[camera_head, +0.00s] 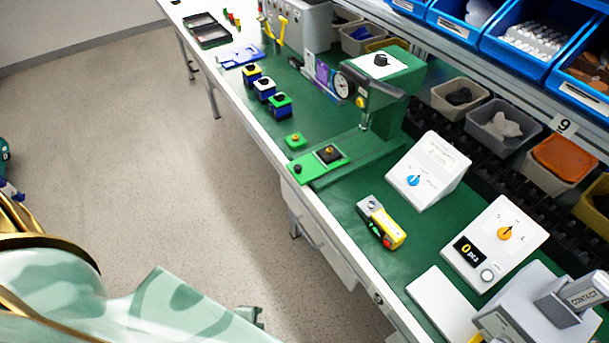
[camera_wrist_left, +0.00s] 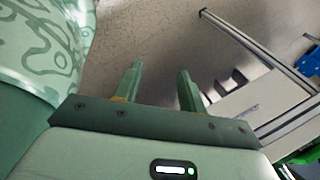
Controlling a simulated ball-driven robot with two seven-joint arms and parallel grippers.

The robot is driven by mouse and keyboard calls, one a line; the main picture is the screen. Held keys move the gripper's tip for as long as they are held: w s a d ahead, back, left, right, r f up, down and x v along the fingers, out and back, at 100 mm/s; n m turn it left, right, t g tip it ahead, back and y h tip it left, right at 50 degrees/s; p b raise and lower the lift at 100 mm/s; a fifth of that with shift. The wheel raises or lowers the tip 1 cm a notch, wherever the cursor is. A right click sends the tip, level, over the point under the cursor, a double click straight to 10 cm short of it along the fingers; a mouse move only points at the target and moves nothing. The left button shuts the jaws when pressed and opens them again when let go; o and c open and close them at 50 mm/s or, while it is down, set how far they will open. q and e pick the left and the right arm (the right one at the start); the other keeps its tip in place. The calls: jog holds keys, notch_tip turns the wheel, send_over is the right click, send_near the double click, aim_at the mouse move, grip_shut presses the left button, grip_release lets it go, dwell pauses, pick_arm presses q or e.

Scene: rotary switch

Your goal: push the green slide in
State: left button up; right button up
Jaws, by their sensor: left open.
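The green slide (camera_head: 318,167) is a flat green plate at the front of the green press (camera_head: 385,88). It sticks out toward the bench's front edge, with a black knob at its outer end and a dark nest holding a small orange-brown piece. My left gripper (camera_head: 254,317) is at the bottom of the head view, over the floor in front of the bench and well apart from the slide. In the left wrist view its two green fingers (camera_wrist_left: 160,88) are open with nothing between them. The right gripper is out of view.
The green bench top holds a yellow-and-grey box (camera_head: 381,222), a white dial box (camera_head: 428,171) and a white counter box (camera_head: 494,244) right of the slide. Several small knobbed blocks (camera_head: 265,89) stand left. Floor in front is clear.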

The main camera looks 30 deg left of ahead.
pick_arm(q)
jog(key=w+m+t+b, duration=0.3)
jog(key=w+m+b, duration=0.15)
jog(key=w, duration=0.45)
jog(key=m+t+y+b, duration=0.4)
jog(key=m+t+b, duration=0.55)
jog(key=m, duration=0.55)
send_near(296, 170)
jog(key=v, duration=0.5)
jog(key=shift+m+g, duration=0.25)
jog(key=x, duration=1.5)
jog(key=shift+d+r+b, duration=0.1)
jog(key=shift+r+b, duration=0.25)
jog(key=shift+b, duration=0.05)
jog(key=shift+w, duration=0.6)
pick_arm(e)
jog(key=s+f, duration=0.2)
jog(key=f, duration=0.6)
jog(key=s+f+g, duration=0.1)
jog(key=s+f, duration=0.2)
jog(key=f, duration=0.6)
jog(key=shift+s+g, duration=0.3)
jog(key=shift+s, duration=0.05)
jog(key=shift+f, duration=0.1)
